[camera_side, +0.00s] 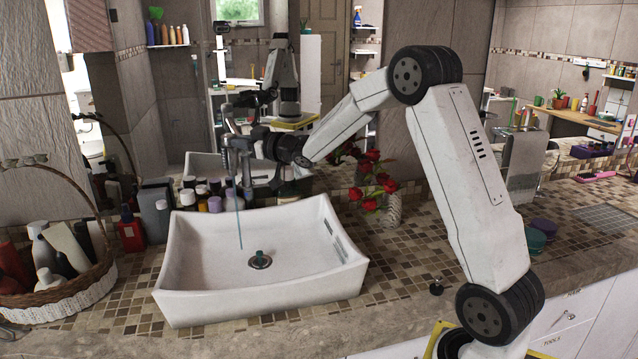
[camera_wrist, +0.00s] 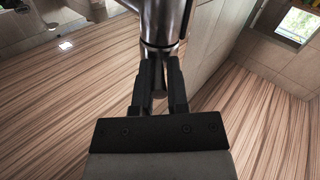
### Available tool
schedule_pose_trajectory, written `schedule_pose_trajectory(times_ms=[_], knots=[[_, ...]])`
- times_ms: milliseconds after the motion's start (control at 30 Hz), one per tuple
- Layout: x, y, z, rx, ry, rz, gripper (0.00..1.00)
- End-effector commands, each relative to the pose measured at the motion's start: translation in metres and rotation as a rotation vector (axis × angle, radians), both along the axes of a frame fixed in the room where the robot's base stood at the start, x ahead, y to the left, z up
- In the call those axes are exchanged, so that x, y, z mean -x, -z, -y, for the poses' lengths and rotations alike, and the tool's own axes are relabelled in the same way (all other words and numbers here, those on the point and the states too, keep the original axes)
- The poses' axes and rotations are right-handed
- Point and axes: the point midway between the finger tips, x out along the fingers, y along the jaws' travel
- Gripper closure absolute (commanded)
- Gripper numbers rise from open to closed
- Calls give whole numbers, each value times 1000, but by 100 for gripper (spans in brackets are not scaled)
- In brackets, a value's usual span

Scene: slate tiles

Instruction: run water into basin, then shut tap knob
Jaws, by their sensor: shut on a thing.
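The white basin (camera_side: 265,297) stands on the counter. A dark drain with a small teal-tinted piece (camera_side: 260,261) is at its bottom. A thin bluish stream of water (camera_side: 239,222) falls from the tap into the basin; no clear pool shows. The metal tap (camera_wrist: 166,22) stands behind the basin and fills the top of the wrist view. My gripper (camera_side: 240,143) reaches the tap's upper part from the right. In the wrist view my gripper (camera_wrist: 161,88) has its dark fingers close together at the tap, shut on the knob, which they largely hide.
A basket of bottles (camera_side: 65,298) stands left of the basin, with more bottles (camera_side: 160,213) behind it. A vase of red roses (camera_side: 375,205) stands to the right, near my arm. A mirror behind repeats the scene. The counter front right of the basin is mostly clear.

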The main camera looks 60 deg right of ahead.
Motion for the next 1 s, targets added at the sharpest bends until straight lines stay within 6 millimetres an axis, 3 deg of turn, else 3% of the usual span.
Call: schedule_pose_trajectory(times_ms=[1000], knots=[[-3,-3,-14,-2,357,8,100]])
